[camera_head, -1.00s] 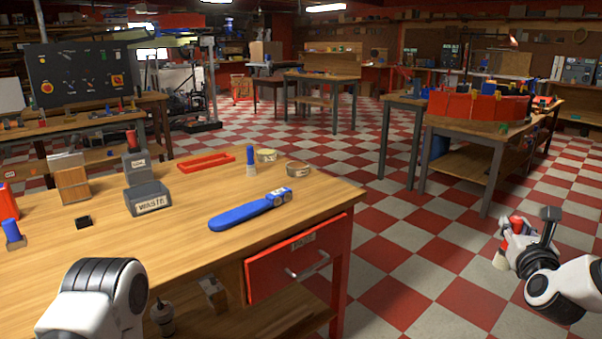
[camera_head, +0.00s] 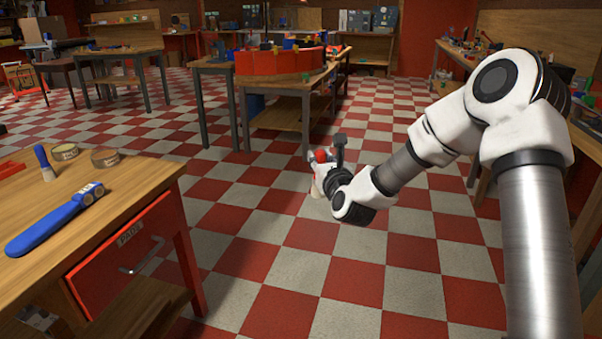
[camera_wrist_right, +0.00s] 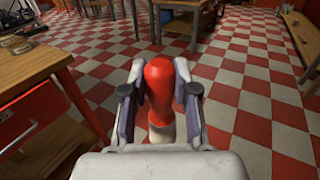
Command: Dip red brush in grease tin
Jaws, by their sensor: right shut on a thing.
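My right gripper (camera_head: 326,168) is shut on the red brush (camera_head: 320,156), out over the floor to the right of the near workbench. In the right wrist view the brush's red handle (camera_wrist_right: 160,85) sits between the two fingers, with a pale part lower down. Two round tins stand near the workbench's far edge: one with a yellowish label (camera_head: 64,151) and one brownish (camera_head: 105,159). I cannot read which is the grease tin. The brush is well apart from both. My left gripper is not in view.
A blue-handled brush (camera_head: 43,160) stands upright beside the tins. A blue tool (camera_head: 55,220) lies nearer on the workbench (camera_head: 120,193). A red drawer (camera_head: 120,255) is below. Another table with red bins (camera_head: 280,62) stands beyond. Checkered floor between is clear.

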